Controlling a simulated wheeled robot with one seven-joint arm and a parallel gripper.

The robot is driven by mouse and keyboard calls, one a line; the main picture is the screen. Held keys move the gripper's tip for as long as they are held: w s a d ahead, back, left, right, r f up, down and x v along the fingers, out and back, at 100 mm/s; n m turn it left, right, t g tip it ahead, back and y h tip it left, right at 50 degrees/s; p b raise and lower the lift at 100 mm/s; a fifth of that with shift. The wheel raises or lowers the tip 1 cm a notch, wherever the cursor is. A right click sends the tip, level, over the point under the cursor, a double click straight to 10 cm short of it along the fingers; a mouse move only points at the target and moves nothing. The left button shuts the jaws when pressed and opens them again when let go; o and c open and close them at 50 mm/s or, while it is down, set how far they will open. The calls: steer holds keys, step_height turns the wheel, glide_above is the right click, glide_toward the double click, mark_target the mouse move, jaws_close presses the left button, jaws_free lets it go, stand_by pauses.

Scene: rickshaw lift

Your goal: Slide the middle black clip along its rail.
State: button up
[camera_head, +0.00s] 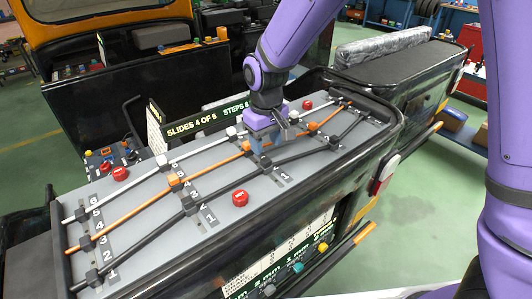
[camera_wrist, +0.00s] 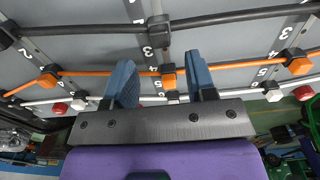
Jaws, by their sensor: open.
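A sloped grey panel (camera_head: 140,205) carries a black rail, an orange rail and a white rail. A black clip (camera_head: 265,163) sits on the black rail near the panel's middle, partly hidden below my gripper (camera_head: 264,141). In the wrist view a black clip (camera_wrist: 160,30) stands on the black rail (camera_wrist: 225,18), just beyond my fingertips and roughly centred between them. My gripper (camera_wrist: 161,72) is open, its two blue fingers apart. An orange clip (camera_wrist: 168,75) shows between the fingers; I cannot tell whether they touch it. Nothing appears held.
More black clips (camera_head: 190,205) and orange clips (camera_head: 175,180) sit along the rails. Red buttons (camera_head: 240,198) stand on the panel. A raised dark rim surrounds the panel. A padded bench (camera_head: 395,65) stands behind right.

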mark_target(267, 160)
steer(key=shift+r, duration=2.75)
steer(key=s+d+r+m+t+y, duration=0.15)
steer(key=s+d+r, duration=0.25)
steer(key=d+r, duration=0.4)
steer(key=s+d+r+m+t+h, duration=0.1)
steer(key=s+d+r+m, duration=0.1)
steer(key=s+d+r, duration=0.5)
steer(key=s+d+r+m+t, duration=0.1)
steer(key=s+d+m+t, duration=0.1)
steer(key=s+d, duration=0.9)
steer(key=shift+s+d+r+m+t, duration=0.15)
steer(key=shift+s+d+m+t, duration=0.15)
steer(key=shift+d+m, duration=0.35)
